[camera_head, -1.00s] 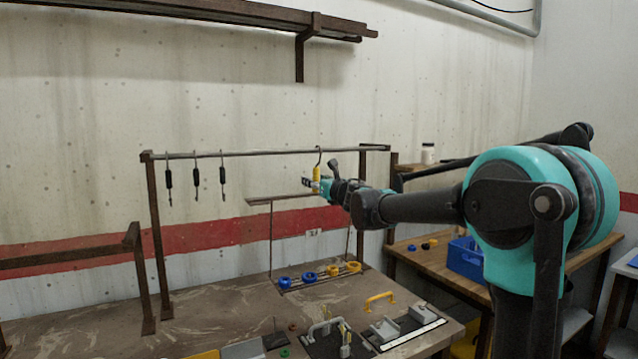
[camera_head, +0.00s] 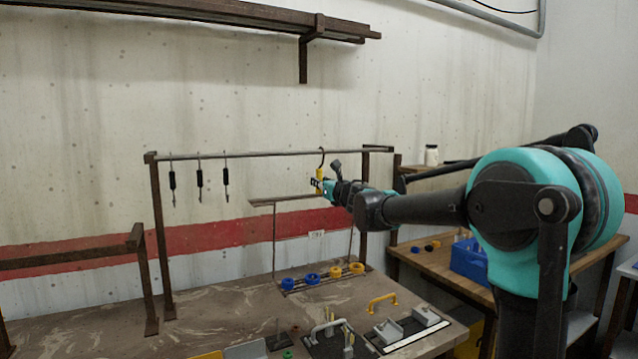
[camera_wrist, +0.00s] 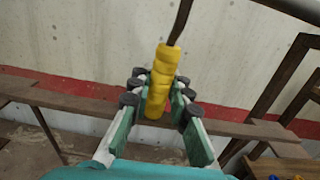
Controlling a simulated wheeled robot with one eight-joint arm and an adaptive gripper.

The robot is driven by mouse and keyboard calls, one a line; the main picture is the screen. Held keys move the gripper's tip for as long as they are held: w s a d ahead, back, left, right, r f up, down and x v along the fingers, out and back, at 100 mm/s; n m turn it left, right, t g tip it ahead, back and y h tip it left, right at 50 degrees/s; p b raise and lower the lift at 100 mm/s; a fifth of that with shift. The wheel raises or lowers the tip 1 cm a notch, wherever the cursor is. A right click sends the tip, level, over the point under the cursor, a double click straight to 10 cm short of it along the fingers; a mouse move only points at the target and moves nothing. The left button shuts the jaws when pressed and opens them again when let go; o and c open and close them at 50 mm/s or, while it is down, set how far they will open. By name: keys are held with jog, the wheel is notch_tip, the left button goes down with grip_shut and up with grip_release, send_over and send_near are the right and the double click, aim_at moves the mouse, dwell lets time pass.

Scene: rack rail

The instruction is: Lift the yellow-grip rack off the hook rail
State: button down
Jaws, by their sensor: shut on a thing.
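The yellow grip (camera_head: 320,178) hangs upright below a dark hook (camera_head: 322,155) that sits over the hook rail (camera_head: 260,154), near the rail's right end. My gripper (camera_head: 318,186) is shut on the yellow grip, coming from the right. In the wrist view the grip (camera_wrist: 161,82) stands between the finger pads of my gripper (camera_wrist: 156,96), slightly tilted, with its dark stem rising above. A brown crossbar (camera_head: 275,200) runs behind and below the grip. Thin rods drop from it towards the bench. Whether it is joined to the grip is hidden by my gripper.
Several blue and yellow rings (camera_head: 312,279) sit below the crossbar. Three dark-handled hooks (camera_head: 199,180) hang at the rail's left. A yellow handle (camera_head: 382,300) and grey fixtures (camera_head: 405,328) occupy the bench front. A blue bin (camera_head: 468,260) stands right. A shelf (camera_head: 250,12) is overhead.

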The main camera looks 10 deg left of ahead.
aim_at(321, 172)
jog(key=shift+r, duration=0.2)
dwell(0.4)
jog(key=shift+r, duration=1.45)
jog(key=v, duration=0.9)
jog(key=shift+r, duration=0.25)
dwell(0.3)
